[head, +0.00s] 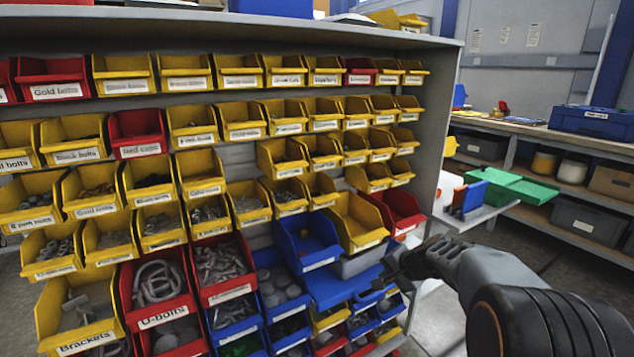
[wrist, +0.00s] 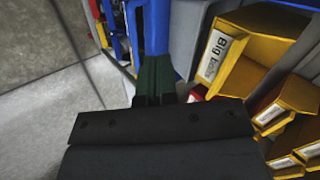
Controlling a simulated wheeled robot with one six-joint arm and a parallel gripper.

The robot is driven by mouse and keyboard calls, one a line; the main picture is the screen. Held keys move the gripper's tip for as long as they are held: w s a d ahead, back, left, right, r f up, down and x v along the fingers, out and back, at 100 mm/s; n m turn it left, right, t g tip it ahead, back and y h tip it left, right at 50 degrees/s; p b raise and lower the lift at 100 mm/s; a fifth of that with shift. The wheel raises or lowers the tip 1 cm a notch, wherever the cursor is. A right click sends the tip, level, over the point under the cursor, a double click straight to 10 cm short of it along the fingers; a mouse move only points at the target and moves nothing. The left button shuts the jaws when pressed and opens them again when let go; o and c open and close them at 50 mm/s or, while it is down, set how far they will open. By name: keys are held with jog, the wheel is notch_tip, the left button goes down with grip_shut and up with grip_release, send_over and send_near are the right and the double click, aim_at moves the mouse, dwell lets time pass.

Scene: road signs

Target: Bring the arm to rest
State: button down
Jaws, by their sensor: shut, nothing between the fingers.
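My gripper (head: 396,268) is at the end of my dark arm, at the lower right of the head view. It is in front of the lower right part of a bin shelf (head: 448,130). Its fingers (wrist: 153,80) show in the wrist view, shut with nothing between them. A blue bin (head: 306,243) and a yellow bin (head: 356,222) are left of and above the gripper in the head view. In the wrist view a yellow bin (wrist: 262,45) with a partly readable "Big" label is right of the fingers.
Rows of yellow, red and blue bins fill the shelf, among them a red "U-bolts" bin (head: 158,285). A workbench (head: 560,133) stands behind. Bare floor (wrist: 45,125) lies left in the wrist view.

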jog(key=s+a+r+n+g+h+p, duration=0.1)
jog(key=s+r+n+p, duration=0.3)
jog(key=s+r+p, duration=0.6)
jog(key=s+a+r+n+g+h+p, duration=0.2)
jog(key=s+r+n+p, duration=0.3)
jog(key=s+r+p, duration=0.5)
jog(key=s+a+r+h, duration=0.1)
jog(key=s+r, duration=0.3)
jog(key=shift+s+n+g, duration=0.15)
jog(key=shift+n+g, duration=0.15)
jog(key=shift+a, duration=0.1)
